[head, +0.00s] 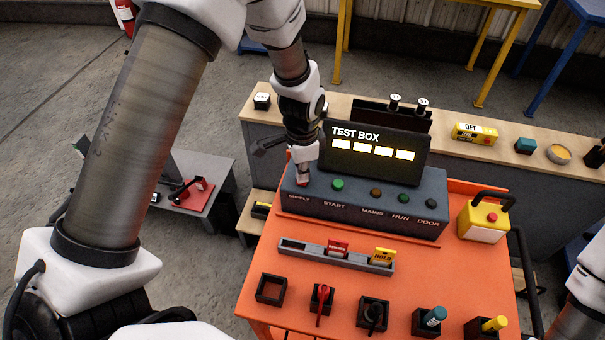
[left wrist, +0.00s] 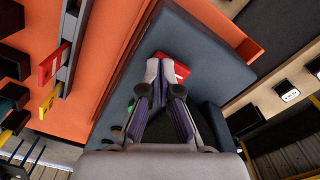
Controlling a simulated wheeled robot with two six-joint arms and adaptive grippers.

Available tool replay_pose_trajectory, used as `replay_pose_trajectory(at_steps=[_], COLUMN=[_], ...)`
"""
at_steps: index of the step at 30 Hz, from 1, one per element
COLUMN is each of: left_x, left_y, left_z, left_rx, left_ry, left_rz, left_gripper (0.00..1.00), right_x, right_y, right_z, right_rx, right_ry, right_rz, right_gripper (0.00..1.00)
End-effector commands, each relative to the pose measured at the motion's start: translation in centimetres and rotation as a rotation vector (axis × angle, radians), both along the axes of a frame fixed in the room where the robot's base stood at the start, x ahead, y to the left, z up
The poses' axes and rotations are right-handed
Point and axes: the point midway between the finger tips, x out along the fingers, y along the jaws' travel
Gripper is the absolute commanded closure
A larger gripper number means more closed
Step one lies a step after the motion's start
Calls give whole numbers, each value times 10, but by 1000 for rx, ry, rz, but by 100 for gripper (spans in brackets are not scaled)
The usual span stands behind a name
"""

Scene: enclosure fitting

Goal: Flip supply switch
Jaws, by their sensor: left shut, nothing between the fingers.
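The test box (head: 365,205) is a dark blue-grey console with a raised black display reading TEST BOX and several lit yellow panels. The red supply switch (head: 302,182) is at its left end, above the SUPPLY label. My left gripper (head: 303,172) points down right at the switch, shut and empty, and partly covers it. In the left wrist view the shut fingertips (left wrist: 160,72) lie over the edge of the red switch (left wrist: 178,66). I cannot tell whether they touch it, nor the switch's position. My right gripper is not in view.
The orange table (head: 262,312) holds a grey rail (head: 300,248) with red and yellow tags, and several black holders along the front. A yellow box with a black handle (head: 484,218) stands right of the test box. A bench (head: 500,155) with small items runs behind.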

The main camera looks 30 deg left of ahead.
Motion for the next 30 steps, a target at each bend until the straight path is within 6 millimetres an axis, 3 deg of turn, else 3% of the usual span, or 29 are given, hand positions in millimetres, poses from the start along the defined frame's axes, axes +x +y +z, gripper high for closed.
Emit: replay_pose_trajectory(at_steps=[10, 30], left_x=[0, 0], left_y=[0, 0], left_z=[1, 66], left_rx=[0, 0], left_ry=[0, 0], left_rz=[0, 0], left_gripper=[100, 100], right_x=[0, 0], right_y=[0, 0], right_z=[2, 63], right_rx=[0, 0], right_ry=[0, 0], right_rz=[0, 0], right_gripper=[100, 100])
